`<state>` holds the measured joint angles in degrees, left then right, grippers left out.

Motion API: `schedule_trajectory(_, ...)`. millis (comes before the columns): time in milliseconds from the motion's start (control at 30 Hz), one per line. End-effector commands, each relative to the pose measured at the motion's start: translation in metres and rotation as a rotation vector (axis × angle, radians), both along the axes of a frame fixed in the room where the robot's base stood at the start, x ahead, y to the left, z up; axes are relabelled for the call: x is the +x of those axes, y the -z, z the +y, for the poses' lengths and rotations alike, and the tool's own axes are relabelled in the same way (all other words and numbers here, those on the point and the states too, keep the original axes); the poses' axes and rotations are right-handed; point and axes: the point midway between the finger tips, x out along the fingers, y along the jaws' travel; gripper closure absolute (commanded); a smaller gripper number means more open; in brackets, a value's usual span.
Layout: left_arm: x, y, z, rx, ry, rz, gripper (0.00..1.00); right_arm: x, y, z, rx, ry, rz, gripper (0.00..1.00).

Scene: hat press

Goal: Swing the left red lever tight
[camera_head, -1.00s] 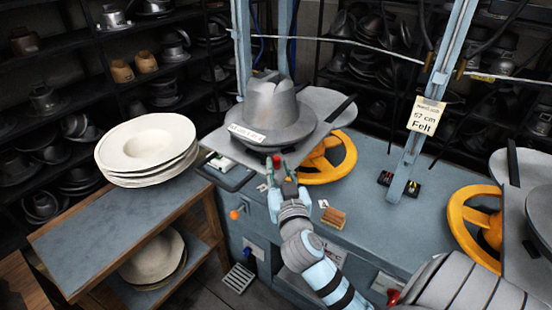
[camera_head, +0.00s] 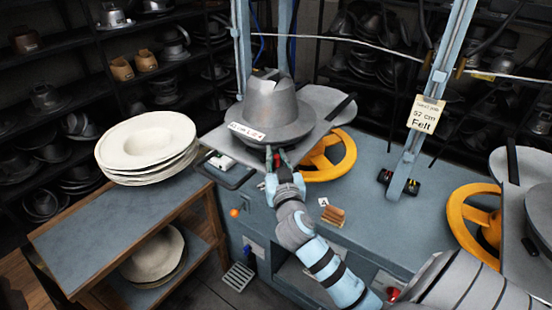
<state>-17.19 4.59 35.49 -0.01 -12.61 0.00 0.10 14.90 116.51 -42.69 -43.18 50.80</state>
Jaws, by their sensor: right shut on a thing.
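A grey metal hat form (camera_head: 272,108) with a white label sits on the left press plate (camera_head: 325,100). The left red lever (camera_head: 278,164) is at the front edge of that plate, mostly hidden between the fingers of my right gripper (camera_head: 277,160). My right gripper is shut on the lever, just below the brim of the hat form. My right arm reaches up to it from the lower right. My left gripper is out of view.
Yellow handwheels stand under the left plate (camera_head: 332,155) and at the right (camera_head: 475,222). A stack of cream hats (camera_head: 148,145) is on a side table at left. A small brown block (camera_head: 333,216) lies on the blue bench (camera_head: 385,235). A blue post (camera_head: 425,110) rises at right.

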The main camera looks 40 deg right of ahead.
Motion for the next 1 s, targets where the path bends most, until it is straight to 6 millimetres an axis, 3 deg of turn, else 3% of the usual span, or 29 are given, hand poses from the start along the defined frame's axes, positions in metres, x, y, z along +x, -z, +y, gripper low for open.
schedule_trajectory(367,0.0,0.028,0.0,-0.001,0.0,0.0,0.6,0.0,0.005,0.007,0.003,0.154,-0.006,1.0)
schedule_trajectory(1000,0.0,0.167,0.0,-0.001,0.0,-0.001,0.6,0.005,0.011,0.029,0.003,0.733,0.002,1.0)
